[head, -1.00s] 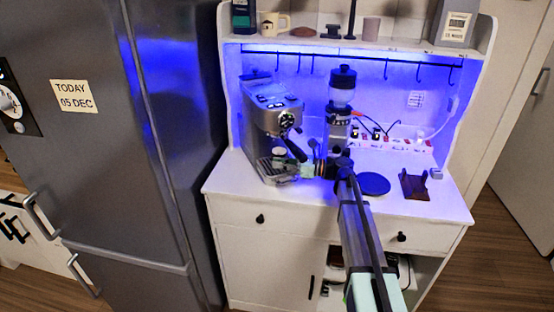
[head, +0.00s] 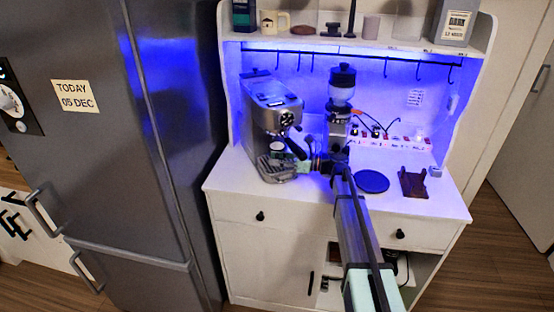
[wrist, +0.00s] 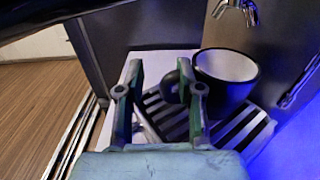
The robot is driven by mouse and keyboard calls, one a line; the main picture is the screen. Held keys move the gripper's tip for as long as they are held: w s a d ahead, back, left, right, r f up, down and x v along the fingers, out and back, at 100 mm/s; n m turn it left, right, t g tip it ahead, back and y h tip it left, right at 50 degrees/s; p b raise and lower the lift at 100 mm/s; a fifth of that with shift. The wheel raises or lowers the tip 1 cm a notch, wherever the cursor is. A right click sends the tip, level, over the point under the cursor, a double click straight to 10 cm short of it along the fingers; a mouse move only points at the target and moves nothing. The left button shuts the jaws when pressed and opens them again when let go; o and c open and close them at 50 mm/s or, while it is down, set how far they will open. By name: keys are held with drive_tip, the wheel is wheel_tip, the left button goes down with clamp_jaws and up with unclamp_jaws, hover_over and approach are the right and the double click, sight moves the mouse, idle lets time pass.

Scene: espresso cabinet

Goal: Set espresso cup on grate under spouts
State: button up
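The espresso cup (wrist: 227,78) is dark outside and white inside. It stands upright on the slatted grate (wrist: 236,127) in the wrist view, below the metal spouts (wrist: 236,9). Its handle (wrist: 173,85) points left, toward my gripper. My gripper (wrist: 166,92) is open, with its two fingers apart; the handle shows between them, close to the right finger. Whether they touch is unclear. In the head view the cup (head: 277,147) is small under the espresso machine (head: 270,105), with my gripper (head: 303,167) just to its right.
A coffee grinder (head: 341,95) stands right of the machine, behind my arm. A round dark blue mat (head: 372,182) and a brown stand (head: 414,184) lie farther right on the white counter (head: 440,205). A tall grey fridge (head: 100,150) stands left of the cabinet.

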drive_tip(key=shift+r, duration=0.1)
drive_tip(key=shift+d, duration=0.1)
drive_tip(key=s+d+b, duration=0.1)
drive_tip(key=d+b, duration=0.2)
drive_tip(key=d, duration=0.8)
drive_tip(key=shift+s+d, duration=0.3)
drive_tip(key=shift+d, duration=0.05)
